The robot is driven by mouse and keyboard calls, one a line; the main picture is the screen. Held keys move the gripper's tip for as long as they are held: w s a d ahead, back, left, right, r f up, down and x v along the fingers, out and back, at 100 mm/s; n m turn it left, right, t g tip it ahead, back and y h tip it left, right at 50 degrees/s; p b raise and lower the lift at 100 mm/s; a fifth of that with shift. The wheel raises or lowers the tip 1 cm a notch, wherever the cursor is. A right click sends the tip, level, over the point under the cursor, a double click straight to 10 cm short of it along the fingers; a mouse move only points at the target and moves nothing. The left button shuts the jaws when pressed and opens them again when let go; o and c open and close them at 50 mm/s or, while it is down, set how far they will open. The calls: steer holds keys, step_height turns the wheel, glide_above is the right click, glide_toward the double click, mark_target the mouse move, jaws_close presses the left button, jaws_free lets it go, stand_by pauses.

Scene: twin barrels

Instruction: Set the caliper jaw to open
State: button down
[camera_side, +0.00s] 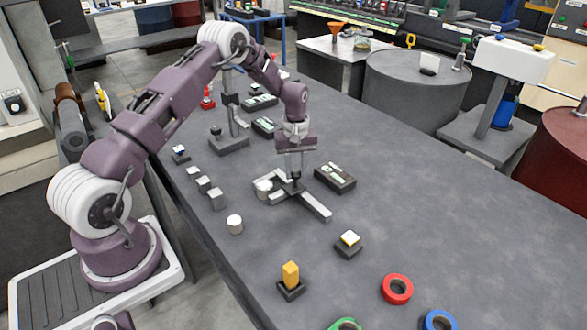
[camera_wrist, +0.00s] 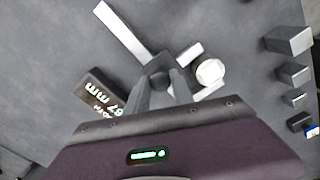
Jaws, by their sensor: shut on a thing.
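The caliper lies flat on the grey table, its pale beam (camera_side: 316,206) running toward the front right; the beam also shows in the wrist view (camera_wrist: 122,32). Its dark slider (camera_wrist: 158,64) is at my gripper, and a light jaw (camera_wrist: 189,53) sticks out beside a white round piece (camera_wrist: 210,72). A second light jaw shows on the piece's other side, partly hidden. I cannot tell whether the jaws touch the piece. My gripper (camera_side: 294,181) points down, shut on the caliper's slider; its fingers (camera_wrist: 163,88) partly hide the slider.
A black box with a lit readout (camera_side: 335,177) lies close by on the right. Several grey blocks (camera_side: 204,184) and a white cylinder (camera_side: 235,224) stand on the left. The right side is clear.

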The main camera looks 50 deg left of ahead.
steer(key=d, duration=0.3)
steer(key=shift+d, duration=0.2)
steer(key=c, duration=1.1)
jaws_free()
step_height(320, 180, up, 7)
steer(key=shift+r, duration=0.1)
steer(key=s+d+r+m+t, duration=0.1)
steer(key=s+d+r+m, duration=0.2)
steer(key=r, duration=0.4)
steer(key=s+d+r+m+t, duration=0.1)
steer(key=s+d+r, duration=0.35)
steer(key=r, duration=0.35)
steer(key=s+d+r+m+t, duration=0.1)
steer(key=s+d+r+m, duration=0.15)
steer(key=s+r, duration=0.35)
steer(key=s+d+r+m+t, duration=0.1)
steer(key=s+d+m, duration=0.1)
steer(key=s, duration=0.4)
steer(key=s+d+r+m, duration=0.1)
steer(key=s+m, duration=0.1)
steer(key=s, duration=0.5)
steer(key=s+d+r+m+t, duration=0.1)
steer(key=s+d+m, duration=0.1)
steer(key=s, duration=0.4)
steer(key=shift+s+d+t, duration=0.15)
steer(key=shift+d+t, duration=0.15)
